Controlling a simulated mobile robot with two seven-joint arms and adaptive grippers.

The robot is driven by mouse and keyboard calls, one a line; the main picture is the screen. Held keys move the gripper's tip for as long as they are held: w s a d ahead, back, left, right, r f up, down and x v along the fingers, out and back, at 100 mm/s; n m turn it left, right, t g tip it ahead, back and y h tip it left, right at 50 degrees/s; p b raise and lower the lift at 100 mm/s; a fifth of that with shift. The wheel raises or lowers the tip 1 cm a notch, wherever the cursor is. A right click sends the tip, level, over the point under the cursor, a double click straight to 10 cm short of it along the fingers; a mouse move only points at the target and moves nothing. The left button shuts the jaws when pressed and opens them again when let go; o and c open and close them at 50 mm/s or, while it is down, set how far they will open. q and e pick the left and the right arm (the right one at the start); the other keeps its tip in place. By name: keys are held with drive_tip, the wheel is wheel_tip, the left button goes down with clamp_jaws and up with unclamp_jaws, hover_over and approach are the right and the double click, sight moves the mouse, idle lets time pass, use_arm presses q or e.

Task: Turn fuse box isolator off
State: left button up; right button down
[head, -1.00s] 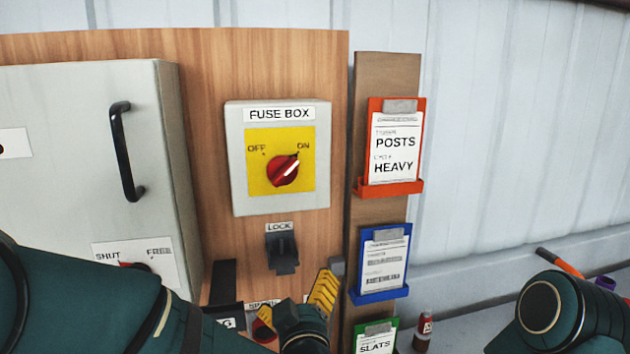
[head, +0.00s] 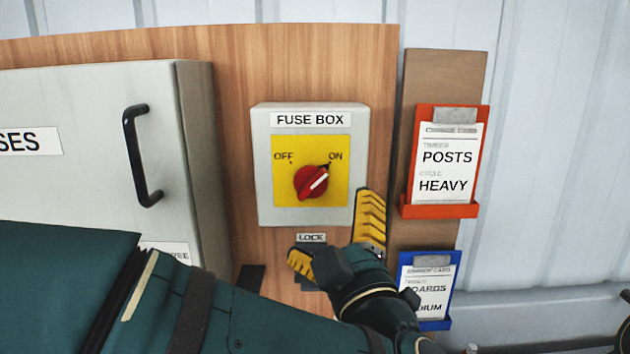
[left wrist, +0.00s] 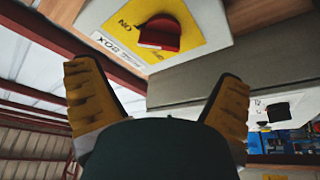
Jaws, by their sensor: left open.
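The fuse box (head: 262,160) is a pale grey box on a wooden board, with a yellow plate and a red rotary isolator knob (head: 311,182). The white mark on the knob points up and right, toward ON. My left gripper (head: 333,228) is open and empty, with yellow fingers, just below the fuse box and apart from the knob. Its right finger overlaps the box's lower right corner in the head view. In the left wrist view the knob (left wrist: 161,32) shows ahead, above and between the open fingers (left wrist: 160,85). My right gripper is not in view.
A grey cabinet (head: 90,100) with a black handle (head: 138,155) stands out from the board at the left. A LOCK label (head: 311,237) sits below the fuse box, its fitting partly hidden by my gripper. Red (head: 439,210) and blue (head: 437,325) card holders hang at the right.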

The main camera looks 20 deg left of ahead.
sight(315, 189)
use_arm(q)
drive_tip(key=p+x, duration=0.1)
drive_tip(key=x, duration=0.8)
drive_tip(key=shift+w, duration=0.1)
drive_tip(key=shift+f, duration=0.1)
drive_tip(key=c, duration=1.2)
